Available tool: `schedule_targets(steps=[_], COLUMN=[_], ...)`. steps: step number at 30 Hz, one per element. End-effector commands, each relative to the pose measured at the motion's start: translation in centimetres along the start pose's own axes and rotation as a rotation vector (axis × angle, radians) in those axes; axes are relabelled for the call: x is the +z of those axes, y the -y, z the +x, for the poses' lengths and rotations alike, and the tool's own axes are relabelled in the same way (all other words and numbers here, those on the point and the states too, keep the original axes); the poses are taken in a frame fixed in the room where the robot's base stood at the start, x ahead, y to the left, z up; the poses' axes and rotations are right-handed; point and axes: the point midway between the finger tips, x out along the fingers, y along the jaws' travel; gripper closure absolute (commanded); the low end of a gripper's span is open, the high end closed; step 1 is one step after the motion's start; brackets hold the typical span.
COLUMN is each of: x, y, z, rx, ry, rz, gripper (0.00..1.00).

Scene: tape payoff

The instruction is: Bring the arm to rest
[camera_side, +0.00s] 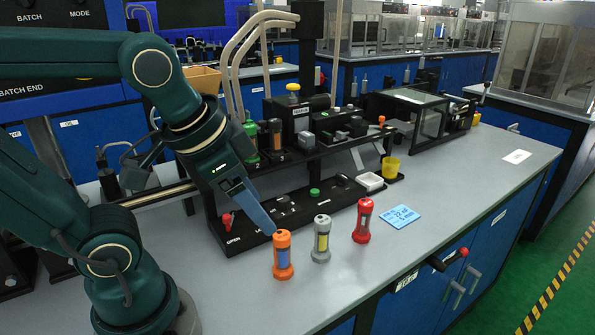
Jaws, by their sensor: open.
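My green arm reaches in from the left. My gripper (262,222) points down and to the right, and its blue finger shows at the front of the bench machine. It is open, and nothing shows held in it; a second finger is not clearly visible. The fingertip appears just above and behind the orange-capped cylinder (283,262) in the picture; I cannot tell the gap between them.
A grey cylinder (321,244) and a red cylinder (362,225) stand upright on the grey bench (430,255) beside the orange one. A blue card (400,217) lies to their right. The black machine (265,215) stands behind, with a yellow cup (390,168) and white tray (369,182).

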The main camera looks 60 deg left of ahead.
Motion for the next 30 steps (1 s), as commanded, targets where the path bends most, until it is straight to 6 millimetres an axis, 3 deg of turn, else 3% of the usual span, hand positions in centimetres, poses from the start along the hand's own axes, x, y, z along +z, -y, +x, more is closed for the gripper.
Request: schedule_targets(steps=[6,30], x=[2.2,2.4], y=[-2.0,-2.1], z=[0.6,0.7], rx=[0.066,0.071], ry=[-0.041,-0.039], rz=[-0.187,-0.2], gripper=[0.32,0.32])
